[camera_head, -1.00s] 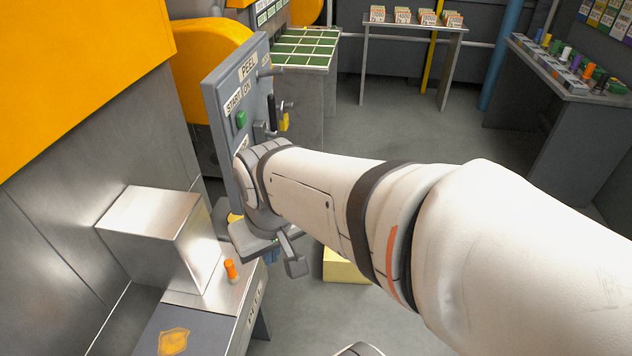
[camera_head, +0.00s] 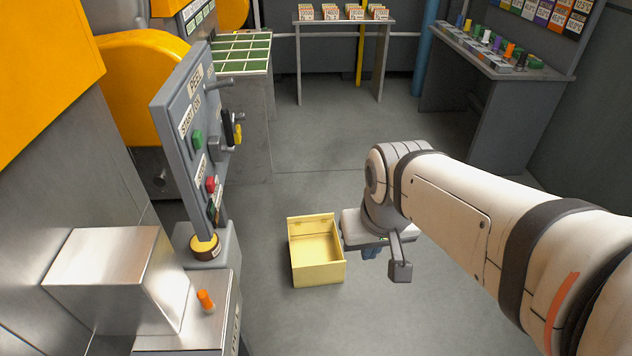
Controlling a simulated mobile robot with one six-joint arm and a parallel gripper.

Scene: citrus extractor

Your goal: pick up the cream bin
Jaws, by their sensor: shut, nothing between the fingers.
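The cream bin (camera_head: 318,273) is a pale yellow open-topped box. It stands upright on the grey floor, in the middle of the view, and looks empty. My gripper (camera_head: 370,253) is just right of the bin in the picture, at the end of my white arm. It points down and is shut with nothing in it.
A control panel (camera_head: 184,132) with green and red buttons stands left of the bin. Below it is a metal bench with an orange peg (camera_head: 206,300). A table (camera_head: 345,24) with small boxes stands at the back, a workbench (camera_head: 500,52) at the back right.

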